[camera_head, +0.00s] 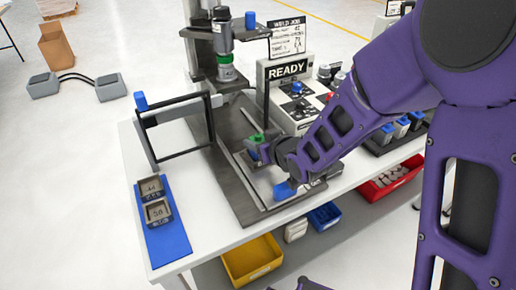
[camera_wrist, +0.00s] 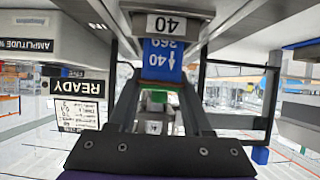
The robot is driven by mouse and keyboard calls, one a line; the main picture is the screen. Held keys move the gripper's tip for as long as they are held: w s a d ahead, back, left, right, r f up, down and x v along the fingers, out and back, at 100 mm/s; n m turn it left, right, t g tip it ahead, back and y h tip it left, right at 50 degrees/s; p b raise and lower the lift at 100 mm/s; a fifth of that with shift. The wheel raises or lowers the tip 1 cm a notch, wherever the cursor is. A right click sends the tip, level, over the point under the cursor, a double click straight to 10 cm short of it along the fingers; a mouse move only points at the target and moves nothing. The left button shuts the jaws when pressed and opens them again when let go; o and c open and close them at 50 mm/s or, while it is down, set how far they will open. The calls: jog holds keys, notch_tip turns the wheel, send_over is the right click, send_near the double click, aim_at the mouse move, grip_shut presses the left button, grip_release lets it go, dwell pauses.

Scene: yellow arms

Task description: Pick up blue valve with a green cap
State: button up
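In the head view, a green cap (camera_head: 258,138) shows at my gripper (camera_head: 262,150), with a small blue part (camera_head: 254,155) just below it. The blue valve is mostly hidden by the gripper. In the wrist view, a small green piece (camera_wrist: 158,96) lies between the dark fingers of my gripper (camera_wrist: 160,80). A blue surface (camera_wrist: 163,58) with white "369" and "40" markings lies between and beyond the fingertips. Whether the fingers touch the valve is unclear.
The gripper is over a dark fixture plate (camera_head: 228,180) on the white bench (camera_head: 200,235). A black frame (camera_head: 180,125) stands to the left, near a blue mat (camera_head: 172,248) with two labelled trays. A press column (camera_head: 206,60) and READY box (camera_head: 288,70) stand behind. Bins sit below.

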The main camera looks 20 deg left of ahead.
grip_shut()
jog(key=shift+r, duration=0.1)
